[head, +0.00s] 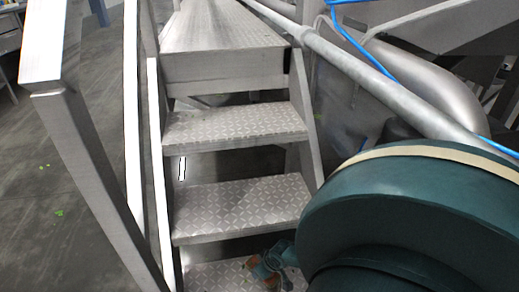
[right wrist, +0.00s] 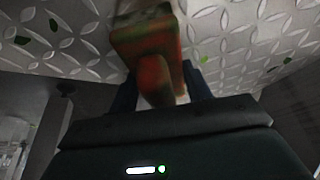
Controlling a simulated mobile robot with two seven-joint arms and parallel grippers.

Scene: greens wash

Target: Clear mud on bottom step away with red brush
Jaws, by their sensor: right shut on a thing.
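The bottom step (head: 212,277) is a metal diamond-plate tread at the lower edge of the head view, partly cut off. My right gripper (head: 272,268) is low over its right part, partly hidden by my own arm. In the right wrist view my right gripper (right wrist: 160,88) is shut on the red brush (right wrist: 152,62), which looks blurred and reddish with dark green. The brush's far end is close to or against the patterned tread (right wrist: 235,35); I cannot tell if it touches. No mud patch is clearly distinguishable. My left gripper is not in view.
Small green bits (right wrist: 203,59) lie on the tread. More steps (head: 240,205) rise behind, between a left railing (head: 75,140) and a grey pipe rail (head: 385,85) at right. Green bits (head: 59,212) also lie on the grey floor at left.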

